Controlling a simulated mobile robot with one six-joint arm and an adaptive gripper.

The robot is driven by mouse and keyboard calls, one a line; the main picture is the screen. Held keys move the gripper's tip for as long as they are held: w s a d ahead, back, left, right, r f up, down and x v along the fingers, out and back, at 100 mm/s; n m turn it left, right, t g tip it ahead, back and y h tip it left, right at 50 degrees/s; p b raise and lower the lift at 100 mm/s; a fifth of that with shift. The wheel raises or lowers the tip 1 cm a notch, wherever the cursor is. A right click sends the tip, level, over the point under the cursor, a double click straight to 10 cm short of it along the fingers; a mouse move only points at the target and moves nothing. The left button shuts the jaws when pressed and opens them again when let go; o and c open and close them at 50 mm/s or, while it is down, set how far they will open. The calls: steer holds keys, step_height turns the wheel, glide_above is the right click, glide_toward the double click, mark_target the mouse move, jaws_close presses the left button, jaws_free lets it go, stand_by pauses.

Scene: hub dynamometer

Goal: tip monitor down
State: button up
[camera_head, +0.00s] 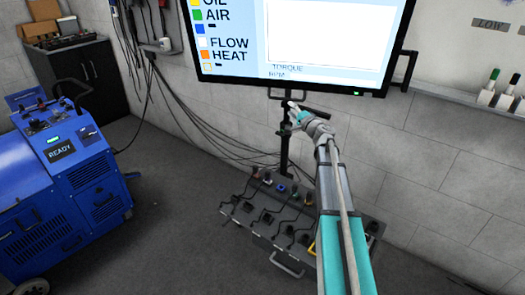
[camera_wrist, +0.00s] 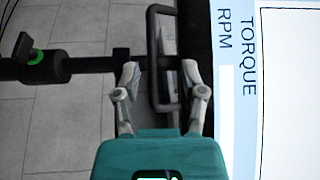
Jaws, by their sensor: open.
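The monitor (camera_head: 320,45) is a large lit screen in a black frame, standing at the top of the head view. Its lower edge and the words TORQUE and RPM show sideways in the wrist view (camera_wrist: 290,90). A black loop handle (camera_wrist: 153,60) runs along that edge. A black pole (camera_head: 285,150) stands below the monitor. My gripper (camera_head: 288,107) is just under the monitor's lower edge, near the pole's top. In the wrist view its open fingers (camera_wrist: 161,82) lie on either side of the handle in the picture. Whether they touch it I cannot tell.
A black arm with a green-ringed knob (camera_wrist: 36,57) lies left in the wrist view. A grey panel with several cables (camera_head: 265,215) sits below the monitor. A blue machine reading READY (camera_head: 85,165) stands left. Floor between is clear.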

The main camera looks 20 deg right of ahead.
steer(key=b+v, duration=0.1)
steer(key=v, duration=0.9)
steer(key=s+a+f+n+g+y+p, duration=0.1)
steer(key=s+a+n+g+p, duration=0.2)
steer(key=a, duration=0.6)
steer(key=s+a+f+n+g+y+p, duration=0.1)
steer(key=s+a+n+g+p, duration=0.3)
steer(key=a, duration=0.6)
steer(key=shift+s+a+f+n+g+y+p, duration=0.3)
steer(key=shift+f+n+g, duration=0.4)
steer(key=shift+g, duration=0.6)
steer(key=shift+w+r, duration=0.1)
steer(key=shift+c, duration=0.2)
